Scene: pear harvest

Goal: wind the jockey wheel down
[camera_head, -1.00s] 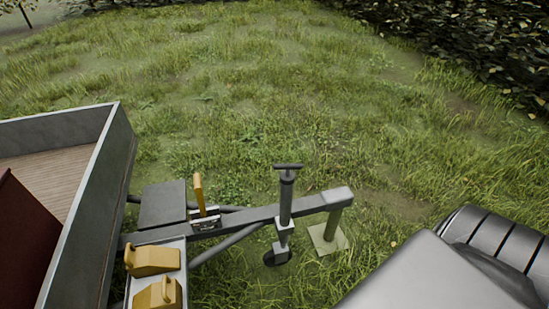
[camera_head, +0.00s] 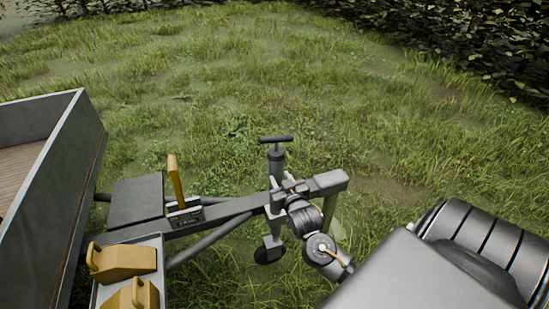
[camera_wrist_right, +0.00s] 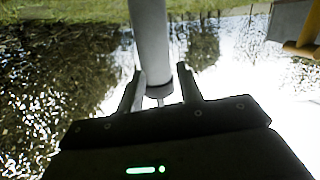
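The jockey wheel stands upright on the trailer drawbar (camera_head: 232,207). Its dark T-handle (camera_head: 275,139) is at the top of a grey tube (camera_head: 276,160). Its small wheel (camera_head: 268,251) is low, over the grass. My right gripper (camera_head: 284,190) is at the tube, below the handle in the head view, partly hidden by my wrist. In the right wrist view its two fingers (camera_wrist_right: 160,88) are spread on either side of the pale tube (camera_wrist_right: 150,40), with a gap visible at the right finger. The handle cannot be made out there. My left gripper is not in view.
The trailer bed (camera_head: 60,190) is at the left. Yellow wedge-shaped blocks (camera_head: 128,260) lie in a tray beside the drawbar, and a yellow lever (camera_head: 175,180) stands on it. Grass beyond is clear.

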